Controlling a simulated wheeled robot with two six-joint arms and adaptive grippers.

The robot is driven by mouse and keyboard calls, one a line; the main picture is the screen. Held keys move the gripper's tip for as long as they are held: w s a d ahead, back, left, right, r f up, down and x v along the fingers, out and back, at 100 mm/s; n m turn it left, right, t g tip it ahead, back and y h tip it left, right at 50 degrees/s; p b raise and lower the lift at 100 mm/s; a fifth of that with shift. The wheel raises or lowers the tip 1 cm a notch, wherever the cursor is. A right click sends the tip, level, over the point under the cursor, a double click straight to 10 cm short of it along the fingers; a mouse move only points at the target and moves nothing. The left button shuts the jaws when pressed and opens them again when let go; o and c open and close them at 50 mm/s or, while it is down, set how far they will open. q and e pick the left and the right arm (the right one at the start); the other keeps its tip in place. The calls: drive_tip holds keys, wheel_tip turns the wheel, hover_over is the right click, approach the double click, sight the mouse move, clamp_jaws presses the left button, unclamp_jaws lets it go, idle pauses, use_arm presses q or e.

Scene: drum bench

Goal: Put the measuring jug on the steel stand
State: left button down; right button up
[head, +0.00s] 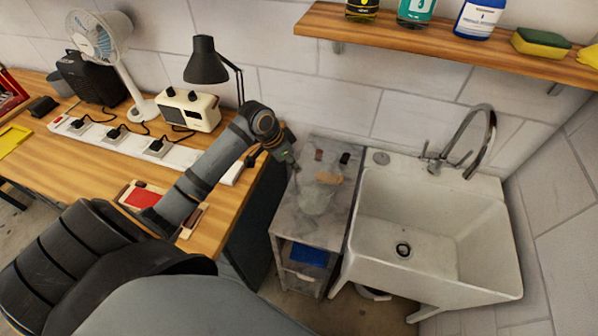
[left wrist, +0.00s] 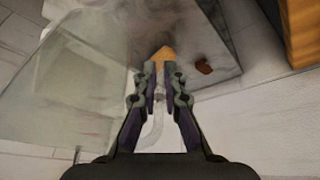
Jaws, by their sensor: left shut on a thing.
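The measuring jug (head: 316,199) is clear and hard to make out. In the head view it shows in front of the mottled grey top of the steel stand (head: 342,205), left of the sink. In the left wrist view the jug (left wrist: 65,95) is a large translucent shape left of the fingers. My left gripper (head: 287,160) is at the stand's back left corner. It also shows in the left wrist view (left wrist: 160,72), its fingers close together, shut on the jug; the grip point is unclear. Whether the jug touches the stand top I cannot tell. My right gripper is out of view.
A tan block (head: 328,178), a small brown item (head: 319,155) and a dark item (head: 345,158) are on the stand top. A white sink (head: 420,235) adjoins right. The wooden bench (head: 212,228) is left, with a lamp (head: 205,62) and radio (head: 190,110).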

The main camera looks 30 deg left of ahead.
use_arm(q)
drive_tip(key=w+f, duration=0.1)
drive_tip(key=f, duration=0.1)
drive_tip(key=w+f+p, duration=0.1)
drive_tip(key=f, duration=0.2)
drive_tip(key=w+f+p, duration=0.1)
drive_tip(key=w+f, duration=0.1)
drive_tip(key=f, duration=0.1)
drive_tip(key=shift+a, duration=0.4)
drive_tip(key=shift+f, duration=0.2)
drive_tip(key=c, duration=1.5)
unclamp_jaws()
drive_tip(key=shift+o, duration=0.2)
drive_tip(key=shift+a, duration=0.1)
drive_tip(key=b+v, duration=0.2)
drive_tip(key=v, duration=1)
